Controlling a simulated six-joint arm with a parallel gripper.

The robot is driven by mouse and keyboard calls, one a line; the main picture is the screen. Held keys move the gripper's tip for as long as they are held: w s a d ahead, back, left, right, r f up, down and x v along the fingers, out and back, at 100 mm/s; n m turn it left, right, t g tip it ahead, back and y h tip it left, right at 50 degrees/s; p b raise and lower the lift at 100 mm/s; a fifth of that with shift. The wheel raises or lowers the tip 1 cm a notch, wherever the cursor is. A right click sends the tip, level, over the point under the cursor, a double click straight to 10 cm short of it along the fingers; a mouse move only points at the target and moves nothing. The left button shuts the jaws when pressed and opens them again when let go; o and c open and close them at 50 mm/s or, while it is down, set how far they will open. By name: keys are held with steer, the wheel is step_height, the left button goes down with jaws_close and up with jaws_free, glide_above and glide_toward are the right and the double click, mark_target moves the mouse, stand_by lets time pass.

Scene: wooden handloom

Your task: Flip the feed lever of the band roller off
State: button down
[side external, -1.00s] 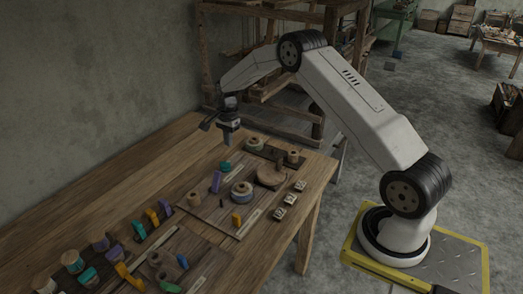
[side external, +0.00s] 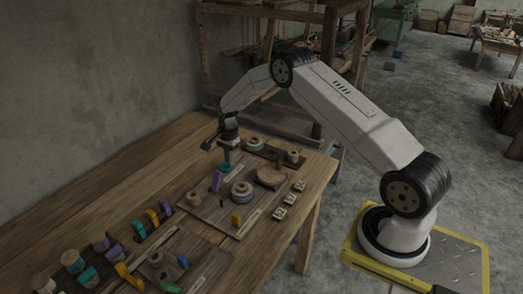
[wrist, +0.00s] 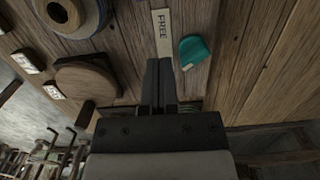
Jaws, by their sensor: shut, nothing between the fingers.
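My gripper (side external: 227,160) is shut and empty, pointing down low over the far end of the work board. In the side view its tip is right by a teal piece (side external: 225,168); I cannot tell whether they touch. In the wrist view the shut fingers (wrist: 160,65) are to the left of the teal piece (wrist: 195,50), just below a pale strip lettered FREE (wrist: 162,33). A purple upright lever (side external: 216,182) and a yellow one (side external: 236,219) stand on the board. I cannot tell which piece is the band roller's feed lever.
A blue-grey spool (side external: 242,191) and a round wooden disc (side external: 271,177) stand near my gripper. Small pale labelled blocks (side external: 279,213) line the table's right edge. Several coloured spools and levers fill the near end. The table's left strip (side external: 110,190) is clear.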

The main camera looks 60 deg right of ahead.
mark_target(216, 182)
step_height(216, 182, down, 3)
steer(key=shift+a+f, duration=0.1)
steer(key=shift+a, duration=0.05)
steer(key=shift+a+r, duration=0.25)
steer(key=shift+a, duration=0.35)
steer(key=shift+a+r, duration=0.3)
steer(key=shift+a, duration=0.35)
steer(key=shift+a+r, duration=0.25)
steer(key=shift+a, duration=0.35)
